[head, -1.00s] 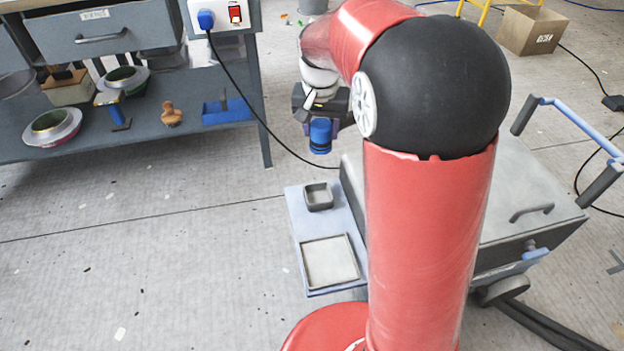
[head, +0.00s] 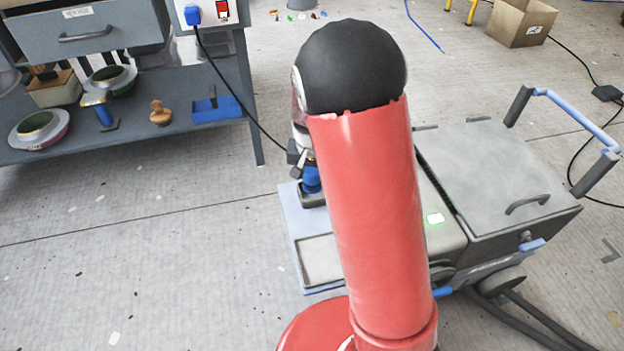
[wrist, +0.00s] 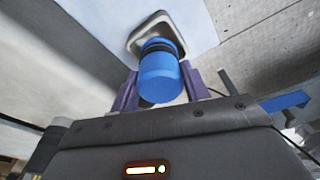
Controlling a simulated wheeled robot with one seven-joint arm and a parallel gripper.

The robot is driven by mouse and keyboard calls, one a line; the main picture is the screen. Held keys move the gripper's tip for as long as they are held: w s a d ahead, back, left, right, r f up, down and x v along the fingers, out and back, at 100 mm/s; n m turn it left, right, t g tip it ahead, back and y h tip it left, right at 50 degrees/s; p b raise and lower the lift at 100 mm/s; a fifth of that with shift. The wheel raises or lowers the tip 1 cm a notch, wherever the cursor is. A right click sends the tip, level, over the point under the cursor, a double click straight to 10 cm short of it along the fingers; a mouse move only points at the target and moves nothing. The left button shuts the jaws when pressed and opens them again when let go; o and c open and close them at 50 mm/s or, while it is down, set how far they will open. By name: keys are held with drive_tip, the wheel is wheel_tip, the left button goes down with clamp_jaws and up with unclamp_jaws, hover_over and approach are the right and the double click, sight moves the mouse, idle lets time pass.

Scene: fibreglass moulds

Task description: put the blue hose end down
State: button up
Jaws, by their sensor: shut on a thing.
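The blue hose end (head: 312,181) is a short blue cylinder with a dark band, low over the small grey square holder (head: 307,201) on a pale blue tray. In the wrist view the hose end (wrist: 160,80) sits between the purple fingers of my gripper (wrist: 160,86), which is shut on it. Its far end overlaps the mouth of the square holder (wrist: 135,42). I cannot tell whether it touches the holder's floor. In the head view my arm hides part of my gripper (head: 302,163) and the holder's right side.
The pale blue tray (head: 291,222) also bears a wide shallow square recess (head: 318,262). A grey wheeled machine (head: 480,165) with a lid stands to the right. A workbench (head: 190,145) with moulds is at the left. Open floor lies in front of the bench.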

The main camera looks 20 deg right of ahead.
sight(312, 180)
drive_tip(key=shift+f, duration=1.55)
drive_tip(key=shift+f, duration=0.15)
drive_tip(key=o, duration=0.9)
